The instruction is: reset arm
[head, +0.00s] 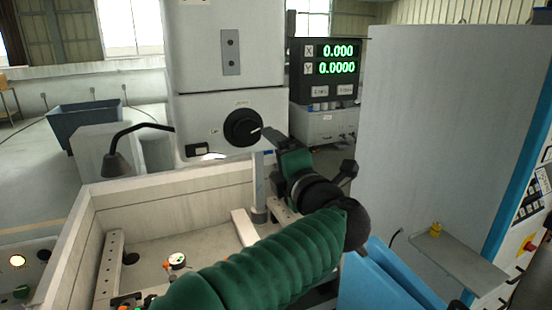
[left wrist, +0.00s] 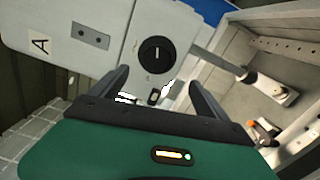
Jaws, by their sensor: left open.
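My left arm, in a green ribbed sleeve, reaches in from the bottom of the head view. Its gripper (head: 274,142) is in front of the grey machine head (head: 225,105), near a round black knob (head: 240,127). In the left wrist view the two dark fingers of the gripper (left wrist: 160,88) stand wide apart with nothing between them. The knob (left wrist: 156,54) shows beyond the fingers, on the machine's pale face, with a white mark on it. I cannot tell whether a finger touches the knob in the head view. My right gripper is not seen.
A pale-walled work tank (head: 175,185) lies below the machine head, with clamps and a dial gauge (head: 177,261) inside. A black readout (head: 330,70) shows green zeros. A tall grey cabinet (head: 450,130) stands right, with a small shelf (head: 455,262). A bent lamp (head: 117,163) stands left.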

